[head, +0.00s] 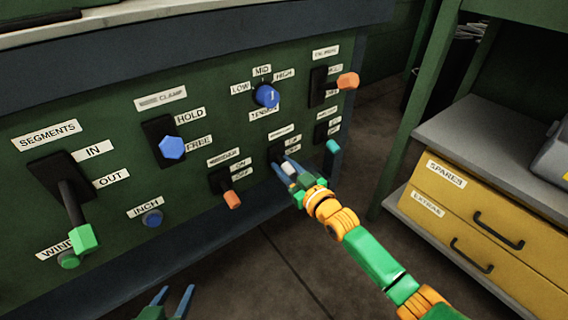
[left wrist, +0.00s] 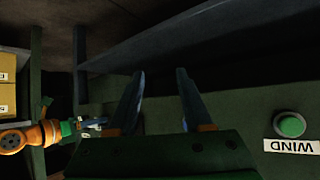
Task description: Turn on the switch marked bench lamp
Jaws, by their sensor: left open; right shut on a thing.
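A green panel (head: 110,105) carries several switches with white labels. A small switch with a white tip (head: 289,169) sits low on the panel, right of centre, and its label (head: 284,132) is too small to read. My right gripper (head: 284,170) is shut on this white-tipped switch, and its fingers partly hide it. I cannot clearly read which label says bench lamp. My left gripper (head: 175,294) is open and empty below the panel at the bottom edge. It also shows in the left wrist view (left wrist: 160,76) with its fingers apart.
An orange-tipped switch (head: 232,199) stands left of the white-tipped one, and a teal-tipped switch (head: 333,146) stands to its right. A blue tension knob (head: 267,96) is above. A yellow drawer unit (head: 480,210) stands at the right. The floor below the panel is clear.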

